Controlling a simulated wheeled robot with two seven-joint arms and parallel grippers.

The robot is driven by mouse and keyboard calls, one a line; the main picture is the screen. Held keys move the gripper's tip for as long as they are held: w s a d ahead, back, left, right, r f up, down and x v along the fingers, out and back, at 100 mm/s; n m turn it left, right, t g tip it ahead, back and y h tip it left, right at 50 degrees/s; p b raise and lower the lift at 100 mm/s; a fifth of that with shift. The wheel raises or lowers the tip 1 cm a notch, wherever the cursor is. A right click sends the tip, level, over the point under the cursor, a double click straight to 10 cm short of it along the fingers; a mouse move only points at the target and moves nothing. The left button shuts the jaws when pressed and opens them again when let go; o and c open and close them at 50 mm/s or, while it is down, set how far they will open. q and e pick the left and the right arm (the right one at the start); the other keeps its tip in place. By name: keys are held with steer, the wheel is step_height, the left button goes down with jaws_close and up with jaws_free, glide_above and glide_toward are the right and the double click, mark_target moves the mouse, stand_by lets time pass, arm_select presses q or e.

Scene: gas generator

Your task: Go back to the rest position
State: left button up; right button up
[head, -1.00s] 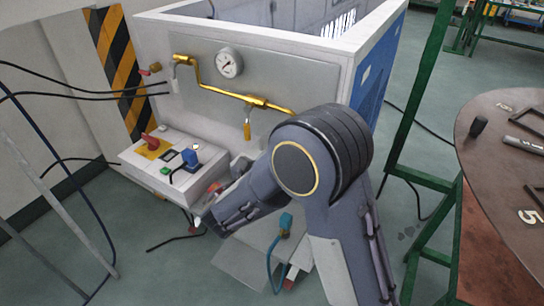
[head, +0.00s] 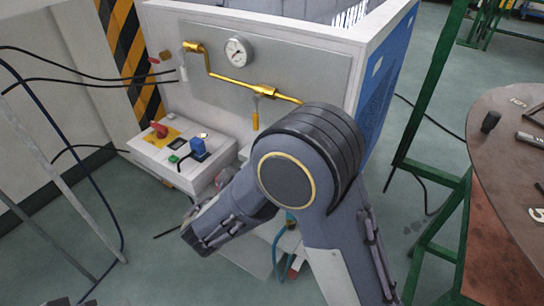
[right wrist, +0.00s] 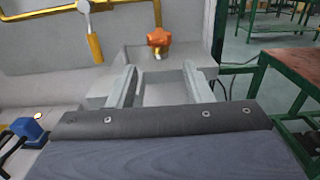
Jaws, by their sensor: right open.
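My right arm fills the middle of the head view, bent at the elbow, with its forearm pointing down and left. Its gripper is hidden there behind the forearm. In the right wrist view my right gripper (right wrist: 159,70) is open, with its two grey fingers apart and nothing between them. An orange knob (right wrist: 158,40) shows beyond the gap between the fingers, apart from them. The white gas generator (head: 300,32) stands behind the arm, with a gauge (head: 238,51) and a yellow pipe (head: 226,82) on its panel. My left gripper is not in view.
A control box (head: 178,150) with a red switch (head: 159,130) and a blue switch (head: 198,147) juts out left of my arm. A green frame (head: 418,110) and a round brown table (head: 490,150) stand at the right. Black cables cross the left side.

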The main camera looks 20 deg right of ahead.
steer(key=shift+s, duration=0.1)
stand_by(0.4)
steer(key=s+d+r+m+g+y+p, duration=0.1)
steer(key=s+d+m+g+y+p, duration=0.6)
steer(key=s+d+m+g, duration=0.6)
steer(key=s+a+r+m+t+y+p, duration=0.5)
steer(key=s+r+m+y, duration=0.4)
steer(key=m, duration=0.5)
steer(key=shift+s+a+m+t+y, duration=0.3)
steer(key=shift+s+a+t+y, duration=0.25)
steer(key=shift+t+y, duration=0.4)
